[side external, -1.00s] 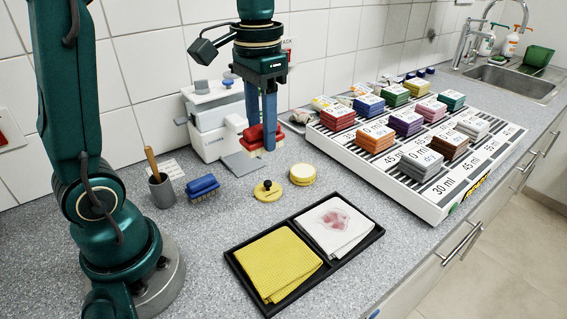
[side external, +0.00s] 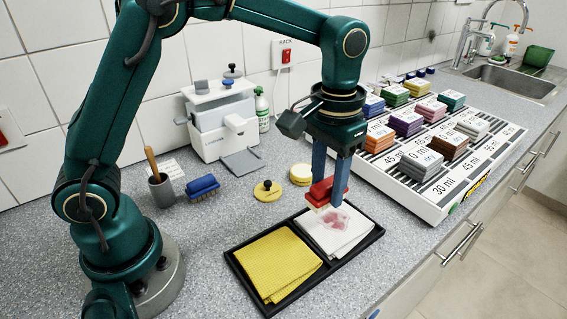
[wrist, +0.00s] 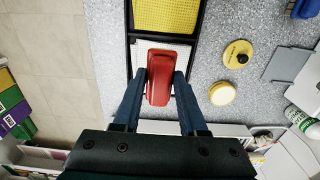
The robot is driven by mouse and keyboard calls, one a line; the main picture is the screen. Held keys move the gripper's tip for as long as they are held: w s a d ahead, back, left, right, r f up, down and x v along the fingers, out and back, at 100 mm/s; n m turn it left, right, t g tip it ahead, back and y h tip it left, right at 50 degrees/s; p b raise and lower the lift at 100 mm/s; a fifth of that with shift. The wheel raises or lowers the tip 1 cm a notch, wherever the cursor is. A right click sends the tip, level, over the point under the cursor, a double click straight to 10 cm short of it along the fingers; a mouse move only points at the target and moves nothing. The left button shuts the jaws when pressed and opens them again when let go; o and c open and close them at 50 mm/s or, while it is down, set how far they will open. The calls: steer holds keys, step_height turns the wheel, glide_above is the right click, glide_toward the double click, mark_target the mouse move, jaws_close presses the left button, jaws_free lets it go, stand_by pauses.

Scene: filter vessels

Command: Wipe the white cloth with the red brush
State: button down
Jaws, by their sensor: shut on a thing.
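My gripper (side external: 331,186) is shut on the red brush (side external: 319,190) and holds it over the back part of the white cloth (side external: 346,243). The brush also shows between my two fingers in the wrist view (wrist: 159,78). Its pale bristles point down near the cloth; I cannot tell whether they touch it. The cloth lies folded in the right compartment of the black tray (side external: 262,309) and has a pinkish-red stain. The brush and fingers hide part of its back edge.
A yellow cloth (side external: 277,264) lies in the tray's left compartment. A blue brush (side external: 203,187), a yellow disc with a black knob (side external: 267,191) and a round yellow sponge (side external: 300,174) stand behind the tray. A white rack (side external: 425,208) with several coloured blocks stands at the right.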

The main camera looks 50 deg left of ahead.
mark_target(350, 212)
steer(key=shift+f, duration=3.7)
steer(key=shift+w+r, duration=0.3)
steer(key=shift+w, duration=0.2)
steer(key=shift+w+f, duration=0.25)
steer(key=shift+w, duration=2.9)
steer(key=shift+s+r, duration=0.1)
steer(key=shift+s, duration=3.7)
steer(key=shift+w+r, duration=0.1)
steer(key=shift+r, duration=3.9)
steer(key=shift+f, duration=0.15)
